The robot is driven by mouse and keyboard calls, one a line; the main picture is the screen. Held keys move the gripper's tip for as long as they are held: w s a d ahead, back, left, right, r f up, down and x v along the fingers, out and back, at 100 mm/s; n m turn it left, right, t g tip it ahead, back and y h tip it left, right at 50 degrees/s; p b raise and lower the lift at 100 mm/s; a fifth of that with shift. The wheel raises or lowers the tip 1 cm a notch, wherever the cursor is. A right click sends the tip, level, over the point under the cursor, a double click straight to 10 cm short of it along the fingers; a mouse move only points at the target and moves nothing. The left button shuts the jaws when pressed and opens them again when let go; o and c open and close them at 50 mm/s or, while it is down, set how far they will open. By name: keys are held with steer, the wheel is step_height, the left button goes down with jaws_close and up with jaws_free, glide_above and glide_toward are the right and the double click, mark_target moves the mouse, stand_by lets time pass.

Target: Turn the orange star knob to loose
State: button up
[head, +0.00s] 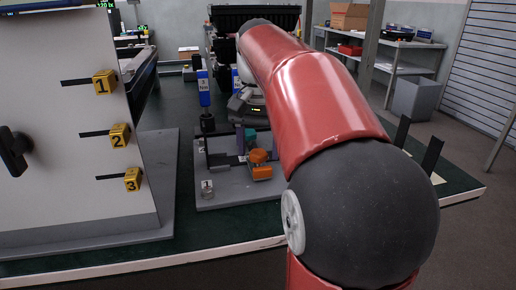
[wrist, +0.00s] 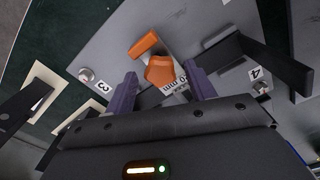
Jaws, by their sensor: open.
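The orange star knob (head: 258,156) stands on a grey plate (head: 237,194) on the green bench, just above an orange block (head: 262,172). In the wrist view the knob (wrist: 160,73) shows between the two purple fingers of my gripper (wrist: 160,70), with the orange block (wrist: 144,43) just beyond it. The fingers are open, one on each side of the knob, with visible gaps. Whether they are at the knob's height is hard to tell. In the head view my arm hides part of the gripper. The knob's markings are not readable.
A white panel with numbered yellow tags (head: 119,135) stands at the left. On the plate are a small metal knob (head: 207,188) and a black bracket (wrist: 272,62). A blue-and-black upright tool (head: 204,98) stands behind the plate. Black upright pieces (head: 432,154) stand at the right.

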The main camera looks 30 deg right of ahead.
steer(key=shift+f, duration=0.1)
steer(key=c, duration=1)
steer(key=shift+n+p, duration=0.5)
steer(key=shift+n, duration=0.3)
steer(key=o, duration=1)
